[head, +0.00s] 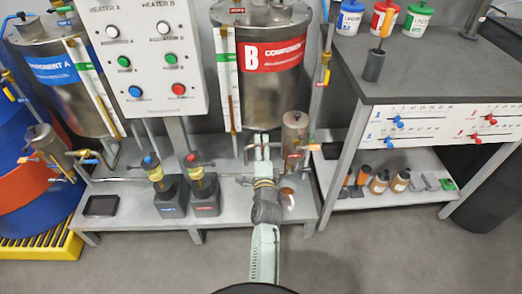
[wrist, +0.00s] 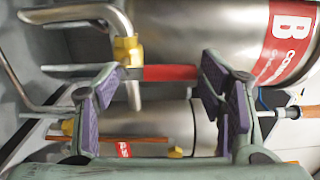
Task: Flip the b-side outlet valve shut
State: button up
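Tank B (head: 268,85) is a steel drum with a red label, and it also shows in the wrist view (wrist: 215,30). In the wrist view, a brass-yellow valve body (wrist: 127,50) sits on a bent steel pipe below the tank. Its red lever (wrist: 170,72) points right in the picture, crosswise to the short pipe piece at the valve. My gripper (wrist: 160,100) is open, with purple pads on both sides and nothing held. The lever shows in the gap, beyond the fingers; contact is not visible. In the head view my gripper (head: 262,142) is under tank B and hides the valve.
A small steel canister (head: 295,140) stands close to the right of my gripper. Two pumps (head: 204,185) stand on the low bench to the left. A heater control box (head: 150,55) is above them. A worktable (head: 420,75) stands to the right. The floor in front is clear.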

jog(key=shift+o, duration=1.1)
jog(key=s, duration=0.7)
jog(key=shift+s, duration=0.3)
